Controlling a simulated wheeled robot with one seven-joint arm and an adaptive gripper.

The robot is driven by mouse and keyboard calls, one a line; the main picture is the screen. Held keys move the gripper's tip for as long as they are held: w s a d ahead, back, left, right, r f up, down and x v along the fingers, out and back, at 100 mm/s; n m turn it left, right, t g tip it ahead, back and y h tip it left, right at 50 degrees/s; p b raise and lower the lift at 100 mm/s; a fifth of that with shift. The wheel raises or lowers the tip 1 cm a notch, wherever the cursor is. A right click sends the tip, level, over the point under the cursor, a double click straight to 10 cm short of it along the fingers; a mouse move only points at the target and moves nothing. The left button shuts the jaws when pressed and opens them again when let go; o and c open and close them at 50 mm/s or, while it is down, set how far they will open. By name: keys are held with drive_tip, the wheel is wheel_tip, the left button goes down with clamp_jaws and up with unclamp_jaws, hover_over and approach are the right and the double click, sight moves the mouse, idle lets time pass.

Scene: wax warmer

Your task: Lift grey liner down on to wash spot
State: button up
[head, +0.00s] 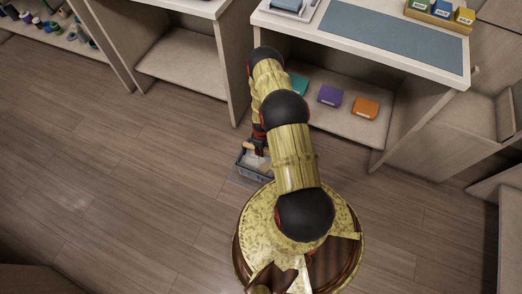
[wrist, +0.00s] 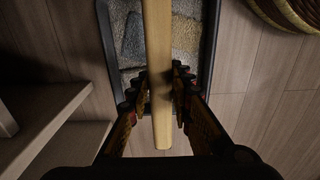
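The grey liner (head: 242,168) is a dark-rimmed tray with a pale wooden bar across its top. It is low near the floor, just beyond my round base in the head view. In the wrist view its rim (wrist: 210,60) surrounds grey, rough-looking contents, and the bar (wrist: 158,60) runs between my fingers. My gripper (wrist: 158,92) has a finger against each side of the bar and appears closed on it. A flat grey patch (head: 236,181), possibly the wash spot, shows partly under the liner. I cannot tell whether the liner touches it.
A bench (head: 450,62) with a blue-grey mat (head: 390,35) stands behind; its lower shelf holds teal, purple (head: 330,96) and orange (head: 365,108) boxes. Another shelf unit (head: 185,62) stands to its left. Wooden floor (head: 110,170) is clear at left. A woven round edge shows top right in the wrist view.

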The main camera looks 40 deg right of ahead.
drive_tip(key=o, duration=0.5)
drive_tip(key=shift+s, duration=0.1)
drive_tip(key=shift+r, duration=0.1)
idle(0.3)
drive_tip(key=shift+r+p, duration=2.4)
drive_tip(key=shift+r, duration=1.5)
wheel_tip(320, 180, up, 12)
